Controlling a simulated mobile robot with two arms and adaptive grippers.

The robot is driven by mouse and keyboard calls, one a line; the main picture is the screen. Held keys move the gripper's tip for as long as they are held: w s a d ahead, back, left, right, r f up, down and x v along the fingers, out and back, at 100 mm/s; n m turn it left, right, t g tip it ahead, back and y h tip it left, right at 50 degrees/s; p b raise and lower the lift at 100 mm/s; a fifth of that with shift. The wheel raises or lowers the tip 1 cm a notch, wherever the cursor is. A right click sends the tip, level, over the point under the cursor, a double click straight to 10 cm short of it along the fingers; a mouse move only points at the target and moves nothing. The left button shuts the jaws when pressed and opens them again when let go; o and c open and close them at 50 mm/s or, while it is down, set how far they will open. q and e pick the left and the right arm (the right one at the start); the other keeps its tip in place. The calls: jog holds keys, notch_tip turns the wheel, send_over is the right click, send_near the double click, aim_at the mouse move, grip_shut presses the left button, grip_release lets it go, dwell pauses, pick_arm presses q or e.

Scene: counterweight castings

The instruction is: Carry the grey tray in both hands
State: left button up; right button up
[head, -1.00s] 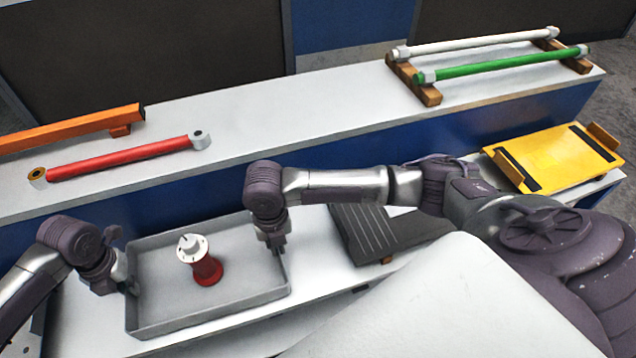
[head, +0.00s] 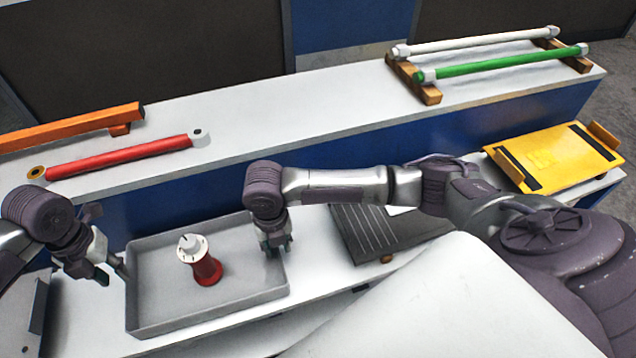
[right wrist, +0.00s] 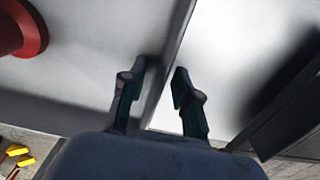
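The grey tray (head: 205,318) sits level on the white lower bench. A red spool-shaped piece with a white top (head: 205,265) stands inside it. My left gripper (head: 112,274) is open and empty, just left of the tray's left wall and apart from it. My right gripper (head: 278,244) is at the tray's right wall. In the right wrist view its fingers (right wrist: 158,85) are spread, one on each side of the tray's wall (right wrist: 177,45), with gaps showing. The red piece's base (right wrist: 22,30) shows at the upper left there.
A dark ribbed plate (head: 385,238) lies right of the tray. A yellow stand (head: 558,158) is further right. The raised back shelf holds a red rod (head: 120,158), an orange bar (head: 70,128), and white (head: 480,42) and green (head: 500,64) rods on wooden supports.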

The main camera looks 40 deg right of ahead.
pick_arm(q)
notch_tip(320, 180, up, 4)
jog(key=shift+r, duration=0.15)
pick_arm(e)
notch_tip(320, 180, up, 12)
dwell(0.4)
dwell(0.5)
